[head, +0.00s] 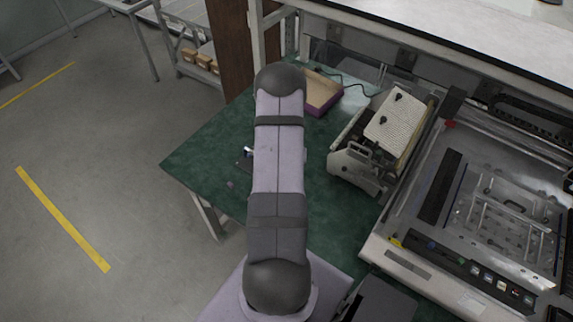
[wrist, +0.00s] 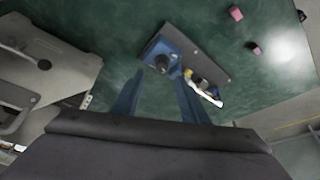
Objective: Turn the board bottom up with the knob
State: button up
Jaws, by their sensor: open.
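A small board (wrist: 205,57) lies on the green table in the wrist view. It is dark grey with a blue section at its left end. A dark round knob (wrist: 162,64) stands on the blue section. Small yellow, dark and white parts sit along the board's near edge. My gripper (wrist: 158,90) is open and empty, its two blue fingers pointing towards the board, with the knob just beyond the gap between their tips. In the head view my arm hides the gripper and most of the board.
A metal fixture (head: 367,147) stands on the green table (head: 215,140), with a large machine (head: 490,210) to its right. A purple-sided box (head: 322,93) lies at the back. The table's left part is mostly clear.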

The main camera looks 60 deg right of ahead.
dwell(0.4)
